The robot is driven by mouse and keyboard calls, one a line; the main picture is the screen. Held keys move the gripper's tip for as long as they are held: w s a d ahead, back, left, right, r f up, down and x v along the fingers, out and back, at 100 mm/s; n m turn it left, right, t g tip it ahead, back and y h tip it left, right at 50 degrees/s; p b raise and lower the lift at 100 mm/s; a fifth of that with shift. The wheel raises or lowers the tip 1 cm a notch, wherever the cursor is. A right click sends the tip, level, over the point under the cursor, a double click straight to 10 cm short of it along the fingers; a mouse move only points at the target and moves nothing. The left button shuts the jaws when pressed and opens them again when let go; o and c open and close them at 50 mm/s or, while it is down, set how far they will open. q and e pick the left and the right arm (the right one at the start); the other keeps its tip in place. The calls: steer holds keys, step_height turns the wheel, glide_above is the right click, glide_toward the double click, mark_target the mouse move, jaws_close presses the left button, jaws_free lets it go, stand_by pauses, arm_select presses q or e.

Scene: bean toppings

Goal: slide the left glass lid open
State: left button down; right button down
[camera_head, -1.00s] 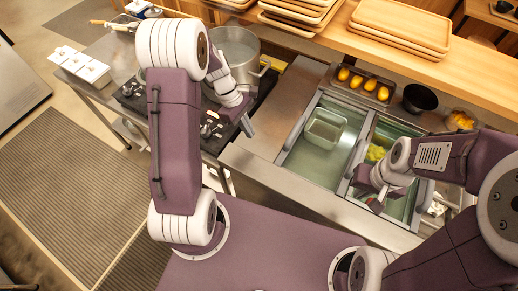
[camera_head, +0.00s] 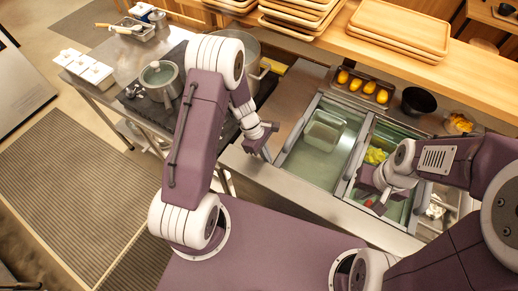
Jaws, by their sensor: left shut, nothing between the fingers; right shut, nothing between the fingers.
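The left glass lid (camera_head: 309,168) is a greenish pane in a metal frame, over the left bay of the counter. A clear container (camera_head: 323,131) shows in that bay. The lid appears closed. My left gripper (camera_head: 266,156) is shut and empty, just left of the lid's left frame edge, above the steel counter; I cannot tell whether it touches the frame. My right gripper (camera_head: 372,203) is shut and empty, over the right bay near its front, and its arm hides part of that bay.
Yellow-green food (camera_head: 376,155) shows in the right bay. Behind the bays are a tray of yellow items (camera_head: 362,88) and a black bowl (camera_head: 418,101). A large pot (camera_head: 252,50) and a saucepan (camera_head: 161,80) stand at left. Wooden trays (camera_head: 400,28) are stacked on the shelf.

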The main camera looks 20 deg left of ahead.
mark_target(292, 170)
arm_select(q)
steer(key=shift+d, duration=0.35)
steer(key=shift+s+d+f, duration=0.1)
steer(key=shift+s+d, duration=0.1)
steer(key=shift+d, duration=0.35)
steer(key=d, duration=0.2)
steer(key=s+d+b, duration=0.1)
steer(key=d, duration=0.5)
steer(key=shift+s+d+b, duration=0.1)
steer(key=shift+s+b, duration=0.2)
steer(key=shift+s, duration=0.05)
steer(key=d, duration=0.3)
steer(key=s+d, duration=0.1)
steer(key=d, duration=0.3)
steer(key=s+d, duration=0.1)
steer(key=d, duration=0.2)
steer(key=shift+d+p, duration=0.2)
steer(key=shift+p, duration=0.1)
steer(key=shift+w+a, duration=0.1)
